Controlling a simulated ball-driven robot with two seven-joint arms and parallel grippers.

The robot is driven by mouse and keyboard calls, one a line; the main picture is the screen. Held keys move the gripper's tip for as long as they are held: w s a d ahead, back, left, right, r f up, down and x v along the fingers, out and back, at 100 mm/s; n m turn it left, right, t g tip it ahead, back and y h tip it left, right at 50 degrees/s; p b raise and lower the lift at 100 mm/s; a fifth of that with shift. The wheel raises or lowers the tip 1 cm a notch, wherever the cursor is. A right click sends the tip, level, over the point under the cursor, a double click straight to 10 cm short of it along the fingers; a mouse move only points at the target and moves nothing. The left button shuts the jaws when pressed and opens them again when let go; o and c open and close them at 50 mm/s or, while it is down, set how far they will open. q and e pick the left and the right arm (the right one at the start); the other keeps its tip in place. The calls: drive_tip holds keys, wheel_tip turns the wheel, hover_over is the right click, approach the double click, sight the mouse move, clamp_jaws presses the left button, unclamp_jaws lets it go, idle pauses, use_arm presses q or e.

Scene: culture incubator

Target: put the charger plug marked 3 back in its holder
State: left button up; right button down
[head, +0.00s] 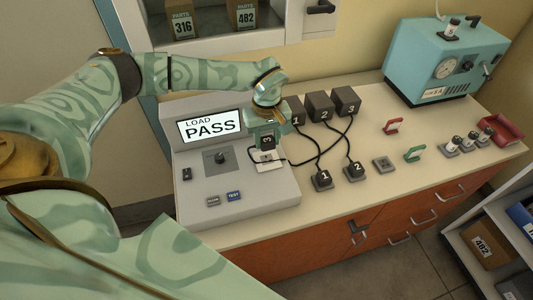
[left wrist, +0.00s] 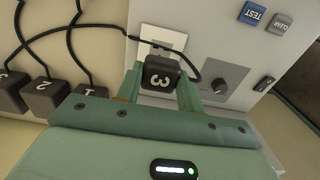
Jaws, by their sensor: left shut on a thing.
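The charger plug marked 3 (head: 267,142) is a dark block with a white number and a black cable. My left gripper (head: 266,138) is shut on it, pointing down over the white socket plate (head: 269,160) of the grey tester. The left wrist view shows the plug (left wrist: 160,76) between the two fingers, in front of the plate (left wrist: 160,38). I cannot tell whether the plug still sits in the socket. A square holder (head: 384,164) on the bench is empty. Plugs 1 (head: 323,178) and 2 (head: 355,169) stand in the holders left of it. My right gripper is not in view.
The tester screen (head: 211,126) reads LOAD PASS. Dark charger blocks 1, 2 and 3 (head: 346,102) stand behind, with cables crossing the bench. Red (head: 393,126) and green (head: 414,154) handles stand near the empty holder. A teal machine (head: 445,62) is at the back right.

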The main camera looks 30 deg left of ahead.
use_arm(q)
drive_tip(key=shift+r, duration=0.1)
drive_tip(key=s+d+r+m+b, duration=0.3)
drive_tip(key=s+d+r+m, duration=0.5)
drive_tip(key=s+r+m, duration=0.1)
drive_tip(key=shift+s+m, duration=0.5)
drive_tip(key=shift+s, duration=0.55)
